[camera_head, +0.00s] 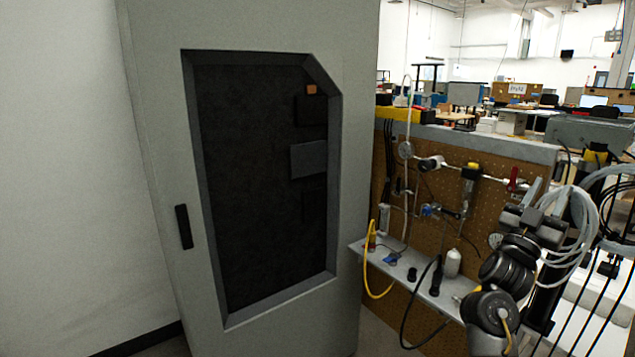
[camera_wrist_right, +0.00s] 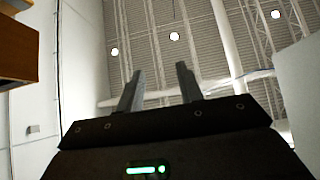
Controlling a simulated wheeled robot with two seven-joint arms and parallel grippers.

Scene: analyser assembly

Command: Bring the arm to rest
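My right arm (camera_head: 507,262) is folded up at the right edge of the head view. Its gripper (camera_head: 546,190) points upward, with empty space around the fingers. In the right wrist view, the two fingers of this gripper (camera_wrist_right: 158,84) stand apart with nothing between them, and the ceiling shows behind. My left arm and left gripper are not in view.
A tall grey cabinet (camera_head: 155,120) with a dark window (camera_head: 245,190) and black handle (camera_head: 184,227) stands left of centre. To its right, a pegboard (camera_head: 490,215) carries pipes and valves above a shelf (camera_head: 415,272) with small items, a white bottle (camera_head: 452,263) and cables.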

